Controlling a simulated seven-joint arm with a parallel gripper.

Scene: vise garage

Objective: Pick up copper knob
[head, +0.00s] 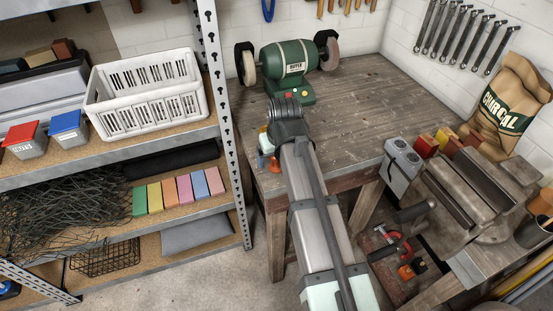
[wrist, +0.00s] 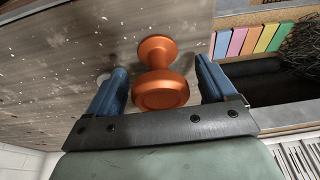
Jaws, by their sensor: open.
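The copper knob (wrist: 160,92) is a shiny orange, spool-like piece with a wide round end and a smaller flared end. In the wrist view it lies between the two blue fingers of my gripper (wrist: 160,72), with a visible gap on each side. My gripper is open and not closed on it. In the head view a small part of the copper knob (head: 275,164) shows at the left front corner of the wooden workbench (head: 350,100), beside a blue finger of my gripper (head: 268,160). My arm hides much of that corner.
A green bench grinder (head: 285,60) stands at the back of the bench. A metal shelf post (head: 224,110) rises close to the left, by a white crate (head: 145,95) and colored blocks (head: 178,191). The middle of the bench is clear. A grey box (head: 402,165) is at right.

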